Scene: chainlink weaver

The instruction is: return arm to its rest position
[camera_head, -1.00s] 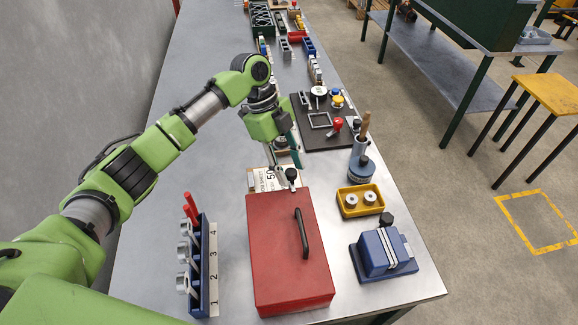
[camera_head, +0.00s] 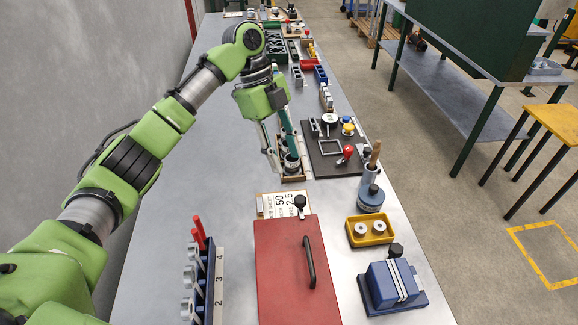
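My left arm (camera_head: 140,160) reaches in from the left over the long grey table. Its green gripper (camera_head: 285,166) points down, its two fingers apart with a gap between them. The fingertips show in front of a small wooden tray (camera_head: 293,179) holding dark round parts (camera_head: 285,151); I cannot tell whether they touch. Nothing clearly sits between the fingers. My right arm and gripper are not in view.
A red box (camera_head: 282,270) with a black handle stands in front, beside a blue numbered rack (camera_head: 210,285). A job sheet (camera_head: 279,204), yellow tray (camera_head: 369,230), blue vise-like block (camera_head: 392,285) and dark fixture board (camera_head: 324,160) lie nearby.

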